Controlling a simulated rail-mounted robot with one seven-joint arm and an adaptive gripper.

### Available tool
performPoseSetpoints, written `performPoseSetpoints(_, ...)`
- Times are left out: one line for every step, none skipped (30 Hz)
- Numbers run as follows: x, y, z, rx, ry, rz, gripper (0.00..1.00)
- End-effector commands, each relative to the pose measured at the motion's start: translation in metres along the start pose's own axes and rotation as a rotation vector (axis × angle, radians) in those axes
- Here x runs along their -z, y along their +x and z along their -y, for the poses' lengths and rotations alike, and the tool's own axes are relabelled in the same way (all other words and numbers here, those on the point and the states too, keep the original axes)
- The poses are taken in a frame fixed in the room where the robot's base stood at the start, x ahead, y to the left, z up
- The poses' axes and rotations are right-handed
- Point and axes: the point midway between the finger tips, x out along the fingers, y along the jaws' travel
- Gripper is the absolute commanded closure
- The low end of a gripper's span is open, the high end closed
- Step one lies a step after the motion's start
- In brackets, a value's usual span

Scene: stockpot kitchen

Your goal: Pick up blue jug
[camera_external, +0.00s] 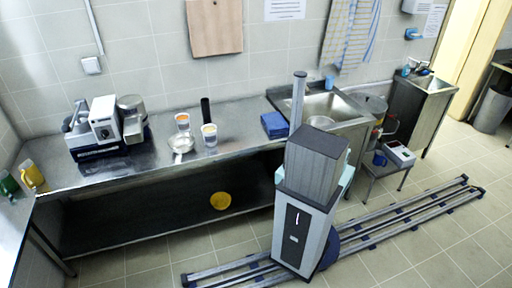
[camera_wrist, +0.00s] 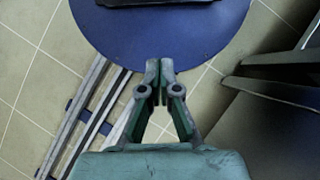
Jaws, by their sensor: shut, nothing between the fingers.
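A small blue vessel (camera_external: 380,158), which looks like the blue jug, stands on the low stand to the right of my column in the external view. It is too small there to make out a handle. A smaller blue cup (camera_external: 329,83) stands at the back of the sink. My gripper (camera_wrist: 160,68) is shut and empty in the wrist view, with its fingertips together above my round blue base and the floor. No jug shows in the wrist view. In the external view my gripper is hidden behind my body.
The low stand (camera_external: 372,171) also holds a white box-like device (camera_external: 399,154). The sink (camera_external: 332,105) and the steel counter (camera_external: 235,121) lie behind my column. A pan (camera_external: 181,144) and two containers stand on the counter. The floor right of the rails is clear.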

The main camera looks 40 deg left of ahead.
Motion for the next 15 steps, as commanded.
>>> performPoseSetpoints(0.0, 0.0, 0.0, 0.0, 0.0, 0.0, 1.0)
performPoseSetpoints(0.0, 0.0, 0.0, 0.0, 0.0, 0.0, 1.0)
performPoseSetpoints(0.0, 0.0, 0.0, 0.0, 0.0, 0.0, 1.0)
performPoseSetpoints(0.0, 0.0, 0.0, 0.0, 0.0, 0.0, 1.0)
performPoseSetpoints(0.0, 0.0, 0.0, 0.0, 0.0, 0.0, 1.0)
performPoseSetpoints(0.0, 0.0, 0.0, 0.0, 0.0, 0.0, 1.0)
performPoseSetpoints(0.0, 0.0, 0.0, 0.0, 0.0, 0.0, 1.0)
performPoseSetpoints(0.0, 0.0, 0.0, 0.0, 0.0, 0.0, 1.0)
performPoseSetpoints(0.0, 0.0, 0.0, 0.0, 0.0, 0.0, 1.0)
performPoseSetpoints(0.0, 0.0, 0.0, 0.0, 0.0, 0.0, 1.0)
performPoseSetpoints(0.0, 0.0, 0.0, 0.0, 0.0, 0.0, 1.0)
performPoseSetpoints(0.0, 0.0, 0.0, 0.0, 0.0, 0.0, 1.0)
performPoseSetpoints(0.0, 0.0, 0.0, 0.0, 0.0, 0.0, 1.0)
performPoseSetpoints(0.0, 0.0, 0.0, 0.0, 0.0, 0.0, 0.89)
performPoseSetpoints(0.0, 0.0, 0.0, 0.0, 0.0, 0.0, 0.75)
